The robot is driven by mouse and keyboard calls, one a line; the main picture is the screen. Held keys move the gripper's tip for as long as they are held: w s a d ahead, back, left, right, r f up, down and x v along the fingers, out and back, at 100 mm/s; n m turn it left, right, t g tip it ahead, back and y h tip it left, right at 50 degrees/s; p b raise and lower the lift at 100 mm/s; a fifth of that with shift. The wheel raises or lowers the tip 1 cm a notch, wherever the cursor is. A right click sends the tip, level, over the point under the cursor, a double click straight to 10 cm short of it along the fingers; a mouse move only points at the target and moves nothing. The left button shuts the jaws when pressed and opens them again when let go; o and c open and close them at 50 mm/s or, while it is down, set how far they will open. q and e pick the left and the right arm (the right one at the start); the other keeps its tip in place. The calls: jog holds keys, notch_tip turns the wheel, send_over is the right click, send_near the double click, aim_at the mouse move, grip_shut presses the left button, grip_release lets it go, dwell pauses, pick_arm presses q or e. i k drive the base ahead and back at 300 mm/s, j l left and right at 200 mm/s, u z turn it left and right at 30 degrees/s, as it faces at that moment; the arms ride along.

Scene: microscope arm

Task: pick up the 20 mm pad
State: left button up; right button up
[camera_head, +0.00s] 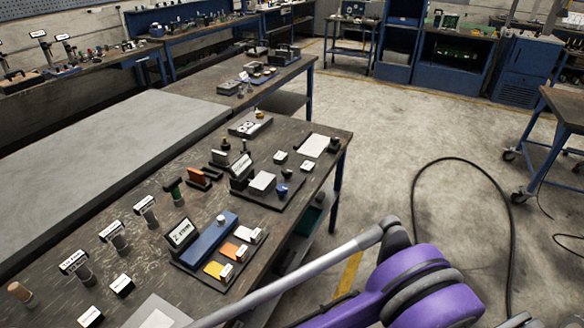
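Three small coloured pads lie in a row on a dark board (205,284) on the near workbench: a yellow pad (213,269), an orange pad (229,249) and a paler pad (243,233). Each has a small white tag beside it. The tag print is too small to read, so I cannot tell which is the 20 mm pad. A blue bar (208,240) with a pale knob lies just left of the pads, next to a tilted display sign (182,234). Neither gripper is in view. A purple and grey arm of mine crosses the lower right, and its end runs out of the picture.
Labelled posts (147,212) stand along the bench's left side. A green-handled tool (174,190) and an orange block (197,175) stand behind the blue bar. A second dark board (277,198) holds a white pad and small blue cup. Open floor lies to the right, with a black cable (510,230).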

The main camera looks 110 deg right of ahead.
aim_at(308, 167)
jog(key=z, duration=3.75)
jog(key=i+l+u, duration=0.35)
jog(key=i+l, duration=0.25)
jog(key=i+l+u, duration=0.2)
jog(key=i+l, duration=0.2)
jog(key=i+l+u, duration=0.15)
jog(key=i+l, duration=0.2)
jog(key=i+l+u, duration=0.2)
jog(key=l, duration=0.3)
jog(key=i+l+u, duration=0.15)
jog(key=i+l, duration=0.15)
jog(key=l, duration=0.2)
